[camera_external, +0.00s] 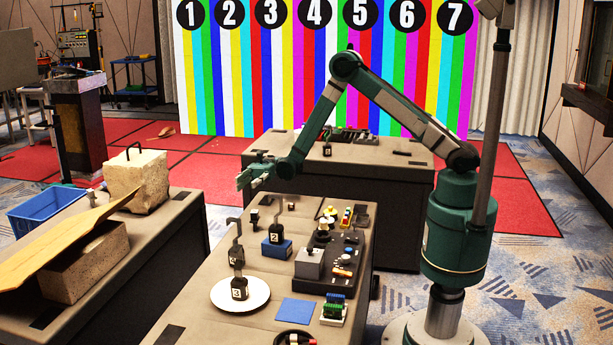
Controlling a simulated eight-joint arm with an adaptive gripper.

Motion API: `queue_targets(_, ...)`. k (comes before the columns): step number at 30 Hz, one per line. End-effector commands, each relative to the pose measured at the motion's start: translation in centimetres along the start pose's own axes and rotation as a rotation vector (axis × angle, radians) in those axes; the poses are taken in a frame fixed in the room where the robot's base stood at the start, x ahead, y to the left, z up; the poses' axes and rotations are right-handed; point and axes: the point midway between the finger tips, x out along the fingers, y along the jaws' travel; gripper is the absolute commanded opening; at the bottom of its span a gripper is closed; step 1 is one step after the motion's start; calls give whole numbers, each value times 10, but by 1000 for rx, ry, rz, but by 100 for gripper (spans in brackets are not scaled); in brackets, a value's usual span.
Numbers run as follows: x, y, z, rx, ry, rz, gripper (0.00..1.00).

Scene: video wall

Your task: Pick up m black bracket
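Several small black bracket-like pieces with white labels are in view. One stands on a white round plate (256,303) at the near left of the middle table; this black bracket (239,287) has a label that looks like 3, and a tall hooked part rises above it. A second black bracket (276,233) with a label like 2 stands on or against a blue block (282,250). A third black piece (327,150) is on the far table. I cannot make out an "m". My gripper (243,178) hangs above the middle table's far left corner, apart from the brackets; its fingers are too small to read.
A grey box (309,264), a blue square (296,310) and a green-topped connector piece (334,310) crowd the table's right side. A left table holds a stone block (136,182), a blue bin (47,210) and a slanted board (70,236). A gap separates the tables.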

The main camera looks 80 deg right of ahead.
Motion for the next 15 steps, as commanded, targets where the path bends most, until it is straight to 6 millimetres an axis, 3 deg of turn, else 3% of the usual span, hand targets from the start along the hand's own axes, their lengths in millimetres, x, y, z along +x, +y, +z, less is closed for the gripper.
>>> queue_targets(1, -4, 4, -20, -13, 17, 25, 34)
queue_targets(6, -14, 20, -69, -48, 66, 99, 34)
queue_targets(10, -19, 28, -89, -62, 85, 133, 34)
queue_targets(15, -21, 32, -98, -68, 94, 147, 34)
